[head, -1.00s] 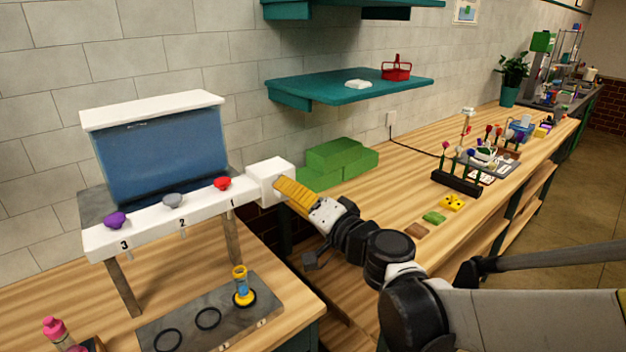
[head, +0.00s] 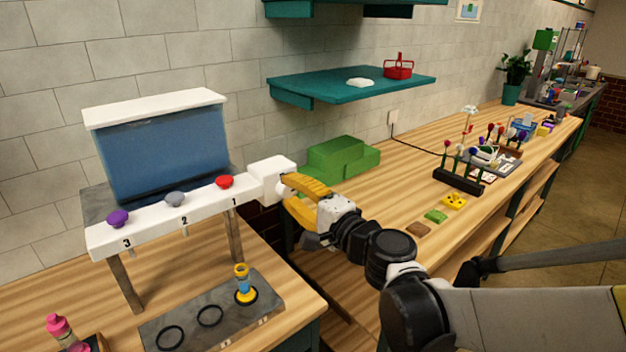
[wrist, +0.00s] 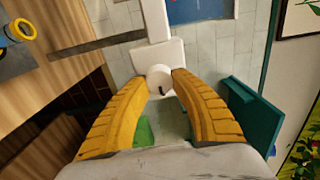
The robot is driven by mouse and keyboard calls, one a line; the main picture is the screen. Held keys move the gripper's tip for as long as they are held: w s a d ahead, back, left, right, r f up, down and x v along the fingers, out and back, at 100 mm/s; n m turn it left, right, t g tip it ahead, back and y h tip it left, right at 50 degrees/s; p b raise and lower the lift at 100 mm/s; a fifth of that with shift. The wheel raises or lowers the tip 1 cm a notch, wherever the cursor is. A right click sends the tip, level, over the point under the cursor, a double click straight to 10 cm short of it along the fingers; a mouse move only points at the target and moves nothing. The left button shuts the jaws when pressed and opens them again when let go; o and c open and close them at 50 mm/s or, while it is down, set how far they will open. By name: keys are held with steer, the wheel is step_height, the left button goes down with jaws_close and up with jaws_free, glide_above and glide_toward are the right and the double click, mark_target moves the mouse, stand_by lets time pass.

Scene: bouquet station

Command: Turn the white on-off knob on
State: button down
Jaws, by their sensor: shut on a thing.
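The white on-off knob (wrist: 160,78) is round with a short dark mark, on the side of the white box (head: 268,178) at the right end of the dispenser rail. In the wrist view my gripper (wrist: 162,80) has one yellow finger on each side of the knob, shut on it. The knob's dark mark points toward the bottom of the wrist picture. In the head view my gripper (head: 287,190) is at the box's right side, with one finger above the other. The fingers hide the knob there.
The dispenser has a blue tank (head: 165,150) and purple, grey and red knobs on its white rail (head: 150,222). A yellow-and-blue vase (head: 243,285) stands on a grey plate below. Green blocks (head: 338,160) lie behind my gripper. A teal shelf (head: 350,85) hangs above.

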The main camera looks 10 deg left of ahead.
stand_by(0.3)
steer(key=c, duration=1)
jaws_free()
steer(key=v, duration=1.2)
